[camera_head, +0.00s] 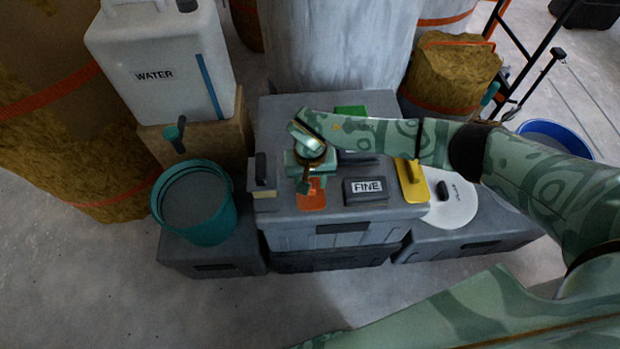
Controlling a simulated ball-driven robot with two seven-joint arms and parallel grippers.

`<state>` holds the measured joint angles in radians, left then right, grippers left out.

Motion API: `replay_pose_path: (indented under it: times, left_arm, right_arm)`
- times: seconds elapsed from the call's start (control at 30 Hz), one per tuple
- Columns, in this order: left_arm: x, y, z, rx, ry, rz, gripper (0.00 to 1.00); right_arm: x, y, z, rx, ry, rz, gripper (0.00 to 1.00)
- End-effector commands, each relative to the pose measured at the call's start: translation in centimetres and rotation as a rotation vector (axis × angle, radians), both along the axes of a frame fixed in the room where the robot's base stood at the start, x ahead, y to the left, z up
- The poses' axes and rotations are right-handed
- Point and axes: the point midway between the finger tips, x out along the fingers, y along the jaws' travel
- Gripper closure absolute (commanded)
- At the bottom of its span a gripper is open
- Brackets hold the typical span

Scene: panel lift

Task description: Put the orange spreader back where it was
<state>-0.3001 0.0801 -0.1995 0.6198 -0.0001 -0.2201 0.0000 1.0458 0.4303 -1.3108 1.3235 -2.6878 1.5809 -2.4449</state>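The orange spreader (312,199) lies at the front of the dark grey case top (285,112), left of the block labelled FINE (366,188). My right gripper (304,184) comes in from the right and is directly over the orange spreader, hiding its rear part. The fingers point down at it. I cannot tell whether they touch it or are closed on its handle. My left gripper is not in view.
A yellow spreader (412,182) lies right of the FINE block, and a green item (351,112) lies behind. A beige-and-grey block (263,178) is at the left edge. A teal bucket (226,226) and white water container (165,65) stand left.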

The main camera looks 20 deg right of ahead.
Motion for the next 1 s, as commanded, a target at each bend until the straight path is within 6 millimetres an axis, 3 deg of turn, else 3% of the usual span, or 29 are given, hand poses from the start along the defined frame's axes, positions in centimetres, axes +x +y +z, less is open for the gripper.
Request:
replay_pose_path:
  times: [0.5, 0.7, 1.0]
  left_arm:
    - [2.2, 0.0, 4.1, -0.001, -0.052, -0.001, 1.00]
    - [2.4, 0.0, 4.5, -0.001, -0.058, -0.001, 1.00]
    - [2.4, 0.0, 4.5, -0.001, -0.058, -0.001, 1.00]
  right_arm:
    - [0.1, 0.0, 10.7, 0.000, -0.007, 0.001, 0.57]
    - [0.1, 0.0, 12.2, 0.001, -0.002, 0.001, 0.57]
    - [0.0, 0.1, 12.2, 0.002, -0.001, -0.001, 0.57]
